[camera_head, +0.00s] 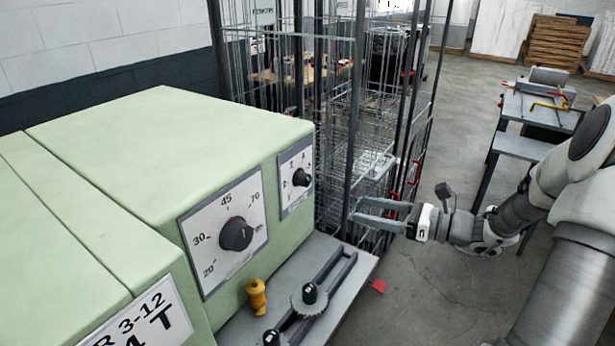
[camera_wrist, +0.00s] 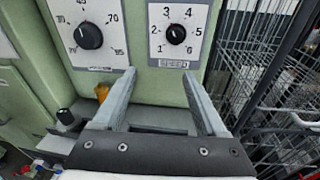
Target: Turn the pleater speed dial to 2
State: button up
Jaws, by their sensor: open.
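The speed dial (camera_wrist: 176,34) is a small round black knob on a white plate with a scale from 1 to 6. The label below the plate seems to read SPEED. In the head view the same dial (camera_head: 301,177) sits on the right part of the green machine's front. I cannot tell surely which number its pointer marks. My gripper (camera_head: 356,210) is open and empty, to the right of the dial and apart from it. In the wrist view my gripper's fingers (camera_wrist: 160,72) stand wide apart below the speed plate, with nothing between them.
A larger black dial (camera_head: 236,234) with a 20-to-85 scale is left of the speed dial. A yellow knob (camera_head: 257,296) and a grey ledge with rails (camera_head: 335,262) lie below. A wire cage rack (camera_head: 345,130) stands close behind my gripper.

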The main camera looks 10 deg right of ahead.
jog(key=d+m+t, duration=0.2)
jog(key=p, duration=0.2)
send_near(309, 181)
jog(key=x, duration=0.9)
jog(key=shift+w+a, duration=0.15)
jog(key=shift+a, duration=0.05)
jog(key=shift+c, duration=0.2)
grip_shut()
